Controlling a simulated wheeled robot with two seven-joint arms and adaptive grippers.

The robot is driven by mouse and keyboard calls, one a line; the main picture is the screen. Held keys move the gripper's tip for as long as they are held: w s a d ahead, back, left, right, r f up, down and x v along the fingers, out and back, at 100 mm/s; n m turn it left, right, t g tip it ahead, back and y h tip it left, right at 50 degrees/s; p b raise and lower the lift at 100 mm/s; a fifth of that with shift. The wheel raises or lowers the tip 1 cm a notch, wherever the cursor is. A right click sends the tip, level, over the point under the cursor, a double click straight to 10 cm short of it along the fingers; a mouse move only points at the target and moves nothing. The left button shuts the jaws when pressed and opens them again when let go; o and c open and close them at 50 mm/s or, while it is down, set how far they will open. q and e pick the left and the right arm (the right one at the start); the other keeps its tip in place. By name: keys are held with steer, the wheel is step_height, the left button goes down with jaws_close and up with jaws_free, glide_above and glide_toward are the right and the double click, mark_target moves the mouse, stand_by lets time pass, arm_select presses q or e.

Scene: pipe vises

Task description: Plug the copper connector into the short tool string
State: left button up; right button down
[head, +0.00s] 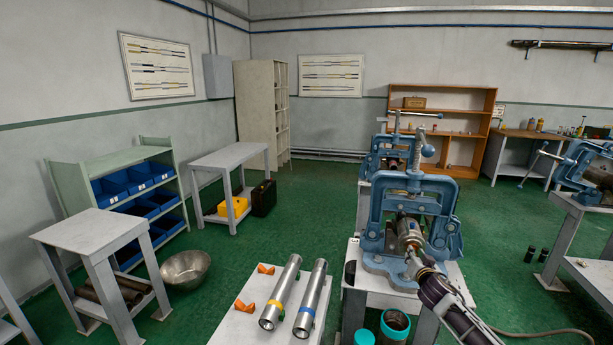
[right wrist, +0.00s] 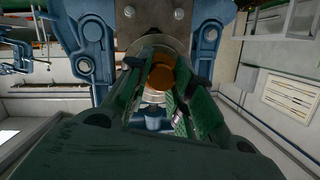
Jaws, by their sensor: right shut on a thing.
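In the head view, my right gripper (head: 424,266) is at the front of the nearest blue pipe vise (head: 380,225). A short metal tool string (head: 408,230) sits in that vise, pointing toward my gripper. In the right wrist view, my right gripper (right wrist: 165,98) is shut on the copper connector (right wrist: 161,74), whose round copper part shows between the green-padded fingers. A grey round metal face (right wrist: 150,44) lies just beyond it, between the vise's blue uprights. The fingers hide the joint, so I cannot tell how far the connector is in. My left gripper is not in view.
Two silver tubes, one yellow-banded (head: 282,291) and one blue-banded (head: 311,297), lie on a low table left of the vise. Teal-rimmed cans (head: 394,324) stand below the vise. Another blue vise (head: 586,165) is at right. The green floor is open at left centre.

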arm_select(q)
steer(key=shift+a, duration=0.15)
arm_select(e)
steer(key=shift+w, duration=0.1)
steer(key=shift+d, duration=0.1)
steer(key=c, duration=1.2)
jaws_free()
steer(key=shift+w, duration=0.1)
steer(key=shift+o, duration=0.2)
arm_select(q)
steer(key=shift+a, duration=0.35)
arm_select(e)
steer(key=v, duration=1.2)
